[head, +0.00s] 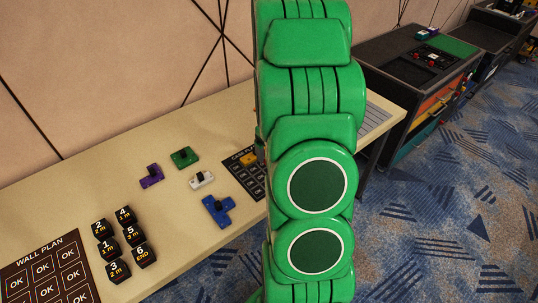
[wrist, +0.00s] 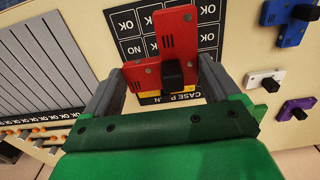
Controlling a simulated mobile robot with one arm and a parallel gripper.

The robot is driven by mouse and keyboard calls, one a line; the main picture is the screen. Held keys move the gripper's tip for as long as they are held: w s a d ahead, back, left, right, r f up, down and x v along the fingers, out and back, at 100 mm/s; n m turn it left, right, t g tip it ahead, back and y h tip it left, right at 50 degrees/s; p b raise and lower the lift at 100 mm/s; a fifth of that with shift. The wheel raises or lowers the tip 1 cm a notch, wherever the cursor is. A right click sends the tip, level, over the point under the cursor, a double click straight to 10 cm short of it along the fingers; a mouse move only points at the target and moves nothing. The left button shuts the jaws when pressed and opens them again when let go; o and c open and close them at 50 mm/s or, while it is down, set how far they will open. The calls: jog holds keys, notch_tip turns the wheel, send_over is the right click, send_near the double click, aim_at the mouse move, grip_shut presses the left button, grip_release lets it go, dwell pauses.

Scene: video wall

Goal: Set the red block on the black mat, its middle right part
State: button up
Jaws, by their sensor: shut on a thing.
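The red block (wrist: 176,32) is angular, with a black knob, and shows in the wrist view between the grey fingers of my gripper (wrist: 160,68). My gripper is shut on it. It appears over the black mat (wrist: 128,28), which has OK cells and CASE PLAN lettering; the gap between block and mat is hard to judge. In the head view the mat (head: 232,174) is partly hidden by my green arm, which also hides my gripper and the red block. A yellow block (head: 248,159) lies on the mat, mostly covered by the red block in the wrist view.
Blue (head: 217,210), white (head: 202,180), purple (head: 151,175) and green (head: 185,157) blocks lie left of the mat on the beige table (head: 165,230). Several black numbered blocks (head: 107,248) and the WALL PLAN board (head: 45,275) are nearer. A grey slotted panel (wrist: 40,60) lies beyond the mat.

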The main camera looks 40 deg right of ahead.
jog(key=shift+w+d+f, duration=0.5)
jog(key=shift+w+f, duration=0.35)
jog(key=shift+f, duration=0.25)
jog(key=shift+w+d+f, duration=0.5)
jog(key=shift+w+f, duration=0.4)
jog(key=shift+f, duration=0.15)
jog(key=shift+w+d+f, duration=0.5)
jog(key=shift+w+f, duration=0.35)
jog(key=shift+f, duration=1.8)
jog(key=shift+f, duration=0.1)
jog(key=o, duration=1)
jog(key=shift+c, duration=0.2)
